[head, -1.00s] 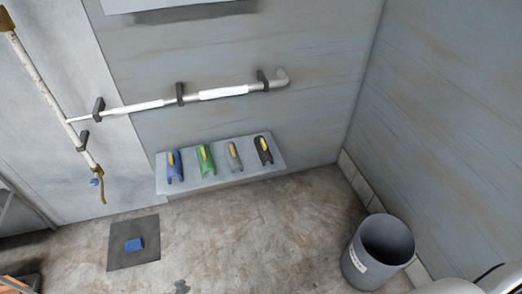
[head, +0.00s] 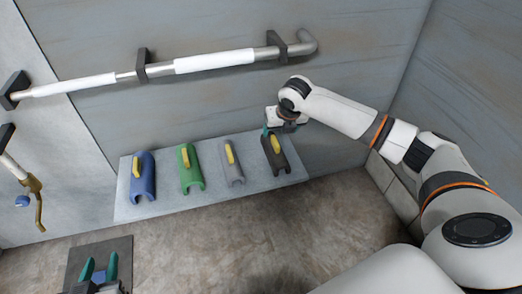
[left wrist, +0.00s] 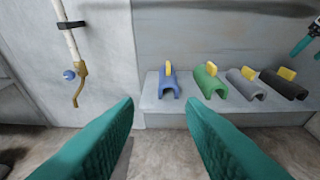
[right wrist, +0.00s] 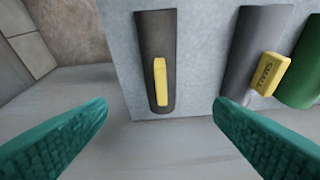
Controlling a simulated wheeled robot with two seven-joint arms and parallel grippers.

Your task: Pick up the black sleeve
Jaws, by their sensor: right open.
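The black sleeve (head: 279,161) is a dark half-pipe with a yellow grip on top, at the right end of a grey shelf (head: 215,204). It also shows in the left wrist view (left wrist: 292,92) and between my fingers in the right wrist view (right wrist: 155,40). My right gripper (head: 274,132) is open and empty, above the wall-side end of the black sleeve; I see no contact. In the right wrist view its teal fingers (right wrist: 162,103) are spread on either side of the sleeve's line. My left gripper (head: 100,266) is open and empty, low at the left, away from the shelf.
Grey (head: 232,164), green (head: 190,170) and blue (head: 142,178) sleeves lie left of the black one, with gaps between. A pipe (head: 215,62) with white wraps runs along the wall above. A dark mat (head: 88,254) lies on the floor at the lower left.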

